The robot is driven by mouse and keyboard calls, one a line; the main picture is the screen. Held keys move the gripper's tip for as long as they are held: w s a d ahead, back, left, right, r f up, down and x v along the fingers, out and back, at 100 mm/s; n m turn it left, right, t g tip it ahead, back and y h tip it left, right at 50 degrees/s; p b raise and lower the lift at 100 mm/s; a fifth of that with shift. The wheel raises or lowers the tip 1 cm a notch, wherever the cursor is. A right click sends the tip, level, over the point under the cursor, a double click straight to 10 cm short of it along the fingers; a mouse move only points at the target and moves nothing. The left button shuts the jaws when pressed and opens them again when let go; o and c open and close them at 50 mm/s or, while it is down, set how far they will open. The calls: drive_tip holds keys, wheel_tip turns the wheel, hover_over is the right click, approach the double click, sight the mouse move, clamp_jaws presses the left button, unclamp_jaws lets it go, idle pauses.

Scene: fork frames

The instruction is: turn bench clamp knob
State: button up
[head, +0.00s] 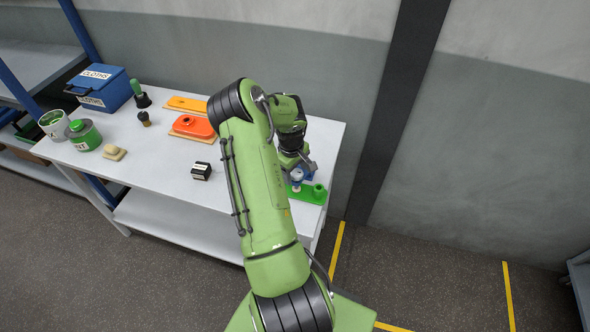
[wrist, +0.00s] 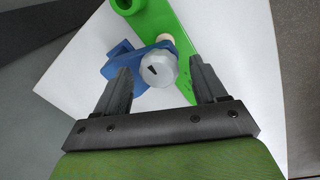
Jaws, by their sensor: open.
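The clamp knob (wrist: 158,68) is a silver-grey round knob with a dark pointer mark, seen in the wrist view between my fingers. It sits on a blue clamp body (wrist: 122,62) beside a green base (wrist: 165,22). In the head view the green base (head: 312,194) is at the right end of the bench, with the knob (head: 296,175) and blue part small above it. My gripper (wrist: 160,82) is open, one finger on each side of the knob. Gaps show on both sides, so I see no grip on it. My arm hides part of the bench in the head view.
The white bench (head: 150,160) carries a blue cloths box (head: 103,87), a green-lidded tin (head: 84,135), an orange part (head: 193,126) and a small black box (head: 201,171) to the left. A wall stands behind. The bench's right edge is close to the clamp.

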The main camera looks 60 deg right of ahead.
drive_tip(key=shift+c, duration=0.3)
drive_tip(key=c, duration=1)
drive_tip(key=shift+m+b, duration=0.4)
drive_tip(key=shift+m, duration=0.4)
drive_tip(key=o, duration=1.1)
drive_tip(key=shift+c, duration=0.2)
wheel_tip(320, 180, up, 16)
drive_tip(key=a, duration=0.1)
drive_tip(key=shift+w+a+f, duration=0.15)
drive_tip(key=shift+w+a, duration=0.2)
